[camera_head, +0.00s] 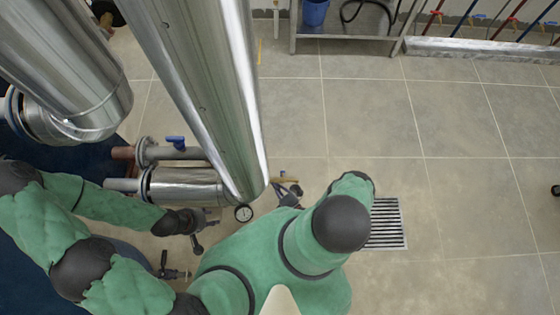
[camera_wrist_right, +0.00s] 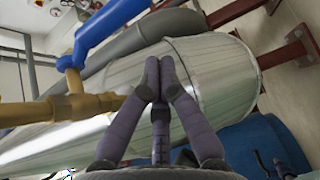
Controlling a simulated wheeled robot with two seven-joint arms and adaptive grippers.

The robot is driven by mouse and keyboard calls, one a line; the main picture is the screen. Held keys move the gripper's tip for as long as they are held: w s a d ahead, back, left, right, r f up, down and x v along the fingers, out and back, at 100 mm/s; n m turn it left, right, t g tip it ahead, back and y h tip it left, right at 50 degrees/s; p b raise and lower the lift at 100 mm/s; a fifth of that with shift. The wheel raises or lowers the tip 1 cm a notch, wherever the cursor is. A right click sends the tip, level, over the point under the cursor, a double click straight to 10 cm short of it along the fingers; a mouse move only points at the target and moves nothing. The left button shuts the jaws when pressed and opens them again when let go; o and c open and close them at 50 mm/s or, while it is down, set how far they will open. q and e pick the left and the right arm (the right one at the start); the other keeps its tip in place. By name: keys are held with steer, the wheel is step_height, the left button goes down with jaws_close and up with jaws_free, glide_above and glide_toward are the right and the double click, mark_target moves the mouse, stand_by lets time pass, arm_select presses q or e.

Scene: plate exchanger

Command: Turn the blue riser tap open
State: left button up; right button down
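In the right wrist view, a blue lever (camera_wrist_right: 108,28) stands at upper left above a brass tap body (camera_wrist_right: 85,106) on a brass pipe. My right gripper (camera_wrist_right: 160,65) has its two dark fingers together at the tips, with nothing seen between them. It is right of the tap and apart from the lever in the picture. In the head view, brass (camera_head: 287,180) shows beside my right gripper (camera_head: 290,192), largely hidden by my arm. Another blue handle (camera_head: 176,142) sits on a pipe further left. My left gripper (camera_head: 205,222) is by the lower pipe end; its fingers are unclear.
A large shiny insulated pipe (camera_head: 195,70) rises close beside my arms. A round gauge (camera_head: 243,213) sits near the lower pipe. A floor grate (camera_head: 388,222) lies at right. A metal bench (camera_head: 345,44) stands at the back. The tiled floor at right is largely clear.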

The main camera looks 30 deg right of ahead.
steer(key=shift+w+d, duration=0.4)
steer(key=shift+d, duration=0.35)
steer(key=shift+w+d, duration=0.35)
steer(key=shift+d, duration=0.4)
steer(key=shift+s+d+f+n+g, duration=0.1)
steer(key=shift+s+d+n+g, duration=0.2)
steer(key=shift+n+g, duration=0.25)
steer(key=shift+w+d, duration=0.1)
